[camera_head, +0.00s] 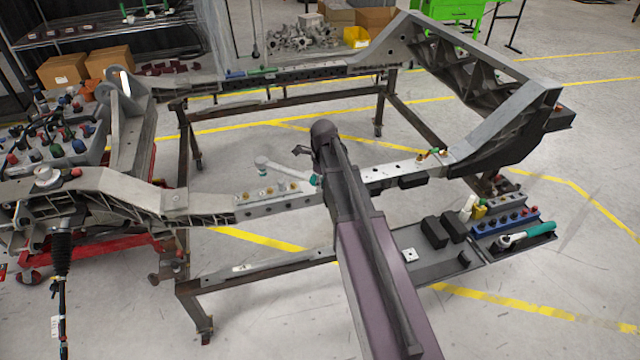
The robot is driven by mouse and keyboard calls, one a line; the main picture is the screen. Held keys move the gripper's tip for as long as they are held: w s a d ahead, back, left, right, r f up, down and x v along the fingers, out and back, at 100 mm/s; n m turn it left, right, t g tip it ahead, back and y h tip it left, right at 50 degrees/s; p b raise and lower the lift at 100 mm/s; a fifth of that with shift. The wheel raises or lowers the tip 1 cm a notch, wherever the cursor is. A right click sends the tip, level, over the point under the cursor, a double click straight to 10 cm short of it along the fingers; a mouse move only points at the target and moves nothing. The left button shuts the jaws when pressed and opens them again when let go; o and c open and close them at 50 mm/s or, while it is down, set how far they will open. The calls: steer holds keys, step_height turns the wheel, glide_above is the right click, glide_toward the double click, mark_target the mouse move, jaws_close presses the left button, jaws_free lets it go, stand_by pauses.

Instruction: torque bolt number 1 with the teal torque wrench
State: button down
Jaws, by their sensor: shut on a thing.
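A wrench with a pale round head and teal handle (314,180) hangs over the near chassis rail (210,202). Its head points left and its handle end is hidden behind my arm. My gripper (304,151) is mostly hidden behind my arm; a dark part shows above the handle, and it is shut on this wrench. Several brass-coloured bolts (268,191) sit on the rail below the wrench head. Their numbers are not readable, and I cannot tell whether the head touches any bolt. More bolts (420,158) show on the right part of the rail.
A second teal-handled tool (526,235) lies on a dark tray at right, beside a blue socket rack (490,226) and black boxes (436,232). The chassis stands on a brown frame (184,290). A crowded red cart (130,250) is at left. Floor at right is open.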

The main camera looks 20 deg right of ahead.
steer(key=shift+d+f, duration=0.2)
steer(key=shift+d, duration=0.3)
steer(key=shift+f+b, duration=0.25)
steer(key=shift+b, duration=0.15)
step_height(320, 180, down, 6)
steer(key=b, duration=0.6)
stand_by(0.9)
steer(key=shift+d+f+b, duration=0.1)
steer(key=shift+f+b, duration=0.9)
steer(key=shift+b, duration=0.05)
stand_by(0.8)
steer(key=shift+s+a+m, duration=0.2)
steer(key=shift+a+m, duration=0.05)
steer(key=shift+m, duration=0.15)
steer(key=shift+s+a, duration=0.2)
steer(key=shift+a, duration=0.05)
steer(key=shift+s+a+m, duration=0.45)
steer(key=shift+s+a, duration=0.05)
steer(key=shift+a, duration=0.2)
steer(key=shift+s+a+m, duration=0.45)
steer(key=shift+a, duration=0.2)
stand_by(1.5)
